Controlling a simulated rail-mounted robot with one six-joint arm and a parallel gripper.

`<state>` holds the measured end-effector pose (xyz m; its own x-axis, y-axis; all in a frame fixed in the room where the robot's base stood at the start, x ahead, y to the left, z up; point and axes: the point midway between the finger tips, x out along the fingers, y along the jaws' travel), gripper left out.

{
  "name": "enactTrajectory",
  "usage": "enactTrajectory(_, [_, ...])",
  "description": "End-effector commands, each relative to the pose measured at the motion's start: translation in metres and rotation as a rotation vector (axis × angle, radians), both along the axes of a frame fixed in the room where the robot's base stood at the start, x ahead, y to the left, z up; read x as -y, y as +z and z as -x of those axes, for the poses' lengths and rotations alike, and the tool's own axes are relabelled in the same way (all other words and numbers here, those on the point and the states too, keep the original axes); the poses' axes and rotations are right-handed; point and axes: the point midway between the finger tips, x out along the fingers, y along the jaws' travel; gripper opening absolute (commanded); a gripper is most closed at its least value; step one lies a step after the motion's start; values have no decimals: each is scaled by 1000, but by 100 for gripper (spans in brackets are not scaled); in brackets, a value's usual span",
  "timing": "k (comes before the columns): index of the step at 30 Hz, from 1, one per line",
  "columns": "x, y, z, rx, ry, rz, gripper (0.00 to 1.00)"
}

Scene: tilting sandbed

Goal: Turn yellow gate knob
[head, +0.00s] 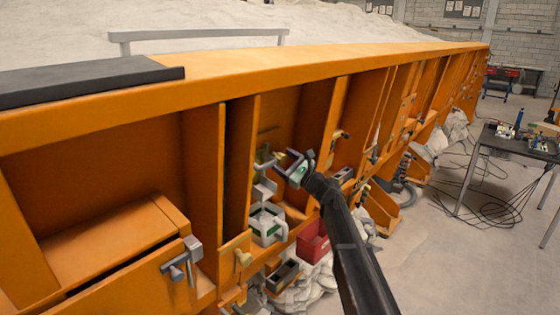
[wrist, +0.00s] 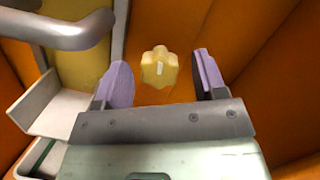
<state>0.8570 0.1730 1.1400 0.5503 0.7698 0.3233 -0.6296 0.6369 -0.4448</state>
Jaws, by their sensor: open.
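The yellow gate knob (wrist: 159,68) is a lobed, star-shaped knob with a pale mark on its face. In the wrist view it sits between and beyond the two purple fingertips of my gripper (wrist: 160,80), with a gap visible on each side. My gripper is open and does not appear to touch the knob. In the head view my gripper (head: 286,163) reaches into a bay of the orange sandbed wall, and a small yellowish part shows near its fingers. The knob is hard to make out there.
A grey bent pipe (wrist: 70,30) and a light metal bracket (wrist: 55,105) stand close on the left in the wrist view. Orange ribs (head: 335,130) flank the bay. A white-green box (head: 266,225) and a red bin (head: 313,241) lie below.

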Motion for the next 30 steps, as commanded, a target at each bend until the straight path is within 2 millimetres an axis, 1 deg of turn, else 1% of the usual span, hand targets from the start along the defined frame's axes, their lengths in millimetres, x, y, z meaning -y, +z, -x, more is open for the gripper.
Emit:
enactTrajectory(1, [9,-8,9,0,-2,1,65])
enactTrajectory(3, [24,-15,19,1,-3,1,65])
enactTrajectory(6, [43,-23,33,0,-2,-1,65])
enactTrajectory(10, [62,-30,46,1,-1,0,65])
enactTrajectory(14, [69,-31,51,0,0,0,65])
enactTrajectory(23, [69,-30,51,16,-4,10,65])
enactTrajectory(24, [68,-30,53,52,-3,41,65])
enactTrajectory(26, [59,-44,63,133,15,188,65])
enactTrajectory(29, [44,-86,107,285,98,547,65])
enactTrajectory(30, [41,-106,131,346,154,710,65])
